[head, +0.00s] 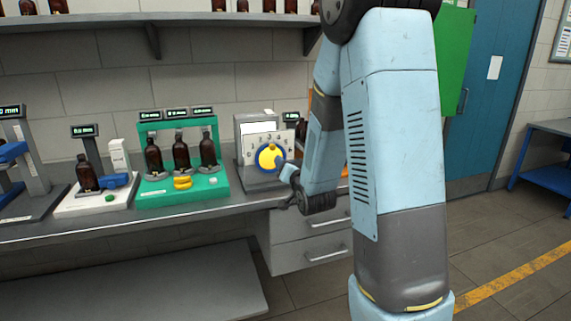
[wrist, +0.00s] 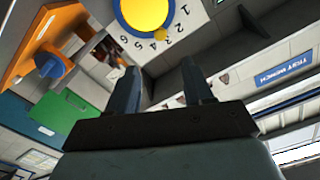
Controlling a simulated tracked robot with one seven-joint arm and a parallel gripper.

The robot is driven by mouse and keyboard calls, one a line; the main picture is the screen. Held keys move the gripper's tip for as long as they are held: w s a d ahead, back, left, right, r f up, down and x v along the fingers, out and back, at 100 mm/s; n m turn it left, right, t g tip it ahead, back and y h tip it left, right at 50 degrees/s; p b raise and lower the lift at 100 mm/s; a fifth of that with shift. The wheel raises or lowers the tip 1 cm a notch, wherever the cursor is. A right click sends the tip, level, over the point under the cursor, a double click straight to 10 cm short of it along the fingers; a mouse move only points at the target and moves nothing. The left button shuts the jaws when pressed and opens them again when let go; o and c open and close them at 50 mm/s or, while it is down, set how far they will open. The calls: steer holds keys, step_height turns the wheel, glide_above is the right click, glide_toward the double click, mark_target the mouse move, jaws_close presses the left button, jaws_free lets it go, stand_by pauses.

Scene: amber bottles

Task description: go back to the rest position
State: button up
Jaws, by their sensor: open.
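My gripper (wrist: 162,92) is open in the wrist view, with its two fingers apart and nothing between them. In the head view my gripper (head: 287,182) is small and partly hidden by my arm, close to the front of a grey dial station (head: 243,172). The station has a yellow knob with a blue rim (head: 270,157). In the wrist view the yellow knob (wrist: 145,10) shows beyond the fingertips with numbers around it, apart from the fingers.
A green rack (head: 150,197) holds three amber bottles. A white scale stand (head: 75,208) with one bottle is left of it. A shelf (head: 100,20) with bottles runs above the bench (head: 50,232). Drawers (head: 300,258) are below the station. Floor at right is open.

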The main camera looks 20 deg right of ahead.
stand_by(0.4)
steer(key=s+a+r+n+g, duration=0.1)
steer(key=s+r+g, duration=0.2)
steer(key=s, duration=0.8)
steer(key=s+a+r+n+g, duration=0.1)
steer(key=s+g, duration=0.4)
steer(key=s, duration=0.6)
steer(key=s+a+r+n+g, duration=0.2)
steer(key=s+r+n+g, duration=0.1)
steer(key=s, duration=0.8)
step_height(320, 180, up, 3)
steer(key=shift+s+f+g, duration=0.2)
steer(key=shift+s+g, duration=0.1)
steer(key=shift+g, duration=0.4)
